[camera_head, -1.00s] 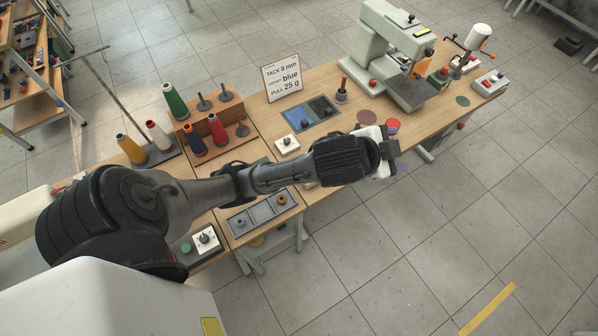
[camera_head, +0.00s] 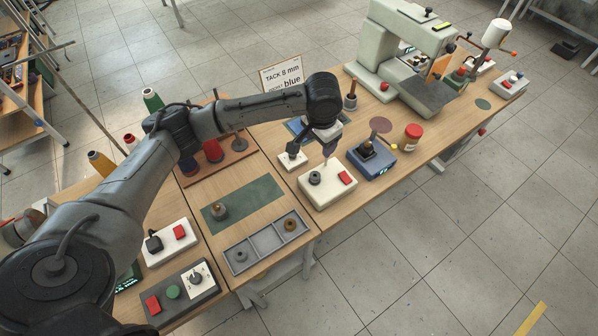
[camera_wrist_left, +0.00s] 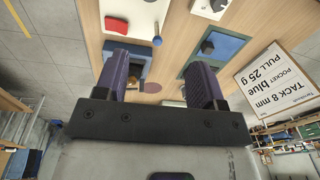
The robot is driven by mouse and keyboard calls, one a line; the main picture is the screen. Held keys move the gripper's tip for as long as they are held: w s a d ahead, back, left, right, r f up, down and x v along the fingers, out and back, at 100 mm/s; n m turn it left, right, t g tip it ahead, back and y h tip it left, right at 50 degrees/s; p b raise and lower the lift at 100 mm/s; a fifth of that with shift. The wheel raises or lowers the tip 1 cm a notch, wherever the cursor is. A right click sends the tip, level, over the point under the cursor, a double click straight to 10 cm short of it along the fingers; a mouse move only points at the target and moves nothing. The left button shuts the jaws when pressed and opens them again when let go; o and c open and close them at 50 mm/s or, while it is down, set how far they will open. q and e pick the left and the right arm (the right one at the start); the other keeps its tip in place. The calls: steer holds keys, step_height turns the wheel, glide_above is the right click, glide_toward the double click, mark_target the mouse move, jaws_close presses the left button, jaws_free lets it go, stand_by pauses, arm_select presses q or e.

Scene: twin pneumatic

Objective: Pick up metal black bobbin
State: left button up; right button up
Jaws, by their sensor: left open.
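Small bobbin-like pieces show in the head view. A grey one (camera_head: 240,255) and a brass-coloured one (camera_head: 290,225) sit in separate compartments of the grey tray (camera_head: 262,247). A dark round piece (camera_head: 314,178) sits on top of the cream box (camera_head: 330,193). I cannot tell for certain which is the metal black bobbin. My left gripper (camera_head: 312,153) is open and empty, above the table near the cream box and the blue device (camera_head: 376,166). In the left wrist view its fingers (camera_wrist_left: 158,68) stand apart, with the blue device partly hidden behind one. My right gripper is not in view.
A red-lidded jar (camera_head: 412,138) and the sewing machine (camera_head: 395,50) stand to the right. The instruction sign (camera_head: 283,76) stands behind. Thread spools and button boxes are at left.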

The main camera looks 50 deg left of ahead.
arm_select(q)
steer(key=s+n, duration=0.1)
steer(key=n+g+b, duration=0.1)
steer(key=n+b, duration=0.1)
steer(key=n, duration=0.1)
glide_above(315, 177)
steer(key=shift+h, duration=0.3)
steer(key=f, duration=0.8)
steer(key=shift+w+a+f, duration=0.1)
steer(key=shift+w+f, duration=0.15)
steer(key=shift+f, duration=0.15)
steer(key=shift+s+f+b, duration=0.15)
steer(key=shift+f+b, duration=0.4)
steer(key=shift+f, duration=0.75)
steer(key=shift+s+f+b, duration=0.1)
steer(key=shift+f+b, duration=0.4)
steer(key=shift+f, duration=0.8)
steer(key=c, duration=0.9)
steer(key=shift+c, duration=0.5)
steer(key=shift+r, duration=0.15)
